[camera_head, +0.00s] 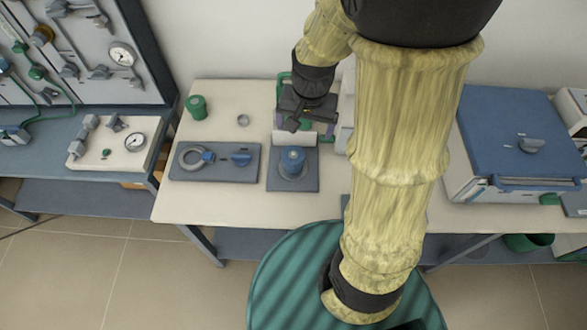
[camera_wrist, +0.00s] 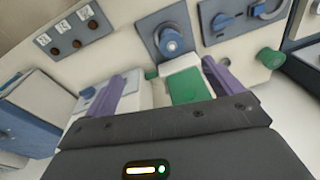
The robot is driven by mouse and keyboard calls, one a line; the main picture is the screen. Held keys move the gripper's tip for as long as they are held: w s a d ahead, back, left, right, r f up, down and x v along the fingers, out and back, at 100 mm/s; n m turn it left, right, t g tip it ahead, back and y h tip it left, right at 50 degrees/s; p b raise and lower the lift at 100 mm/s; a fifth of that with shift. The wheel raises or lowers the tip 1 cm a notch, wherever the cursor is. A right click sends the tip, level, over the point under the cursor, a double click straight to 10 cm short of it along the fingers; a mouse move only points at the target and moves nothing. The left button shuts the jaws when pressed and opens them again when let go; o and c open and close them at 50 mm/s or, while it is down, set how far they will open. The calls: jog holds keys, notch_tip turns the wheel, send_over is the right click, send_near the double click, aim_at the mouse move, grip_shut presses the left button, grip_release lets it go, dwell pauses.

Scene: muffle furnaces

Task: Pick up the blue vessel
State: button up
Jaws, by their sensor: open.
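A round blue vessel (camera_head: 292,163) with a knob-like top stands on a square blue-grey mat (camera_head: 273,184) on the table. In the wrist view the vessel (camera_wrist: 172,42) shows beyond the fingers, near the top middle, on its mat (camera_wrist: 149,32). My gripper (camera_head: 305,128) is over the back of the table, behind the vessel in the head view. Its purple fingers (camera_wrist: 170,68) are spread apart, and they are apart from the vessel. A green-and-white object (camera_wrist: 188,88) shows between and below the fingers; I cannot tell exactly what it is.
A second mat (camera_head: 215,174) holds a ring and a blue piece, left of the vessel. A green jar (camera_head: 197,107) stands at the back left. A blue-lidded box (camera_head: 515,135) is on the right. The table front (camera_head: 230,208) is clear. A labelled panel (camera_wrist: 75,40) shows at upper left.

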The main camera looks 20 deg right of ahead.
aim_at(293, 155)
jog(key=w+f+m+g+b, duration=0.1)
jog(key=w+f+m+b, duration=0.4)
jog(key=w+f+m, duration=0.2)
jog(key=shift+w+f, duration=0.6)
notch_tip(293, 155, down, 12)
jog(key=shift+r, duration=0.1)
jog(key=shift+f, duration=0.25)
jog(key=shift+a+f+p, duration=0.15)
jog(key=shift+f+p, duration=0.05)
jog(key=shift+f, duration=1.1)
jog(key=shift+a+f+p, duration=0.1)
jog(key=shift+f+p, duration=0.1)
jog(key=shift+f, duration=1.1)
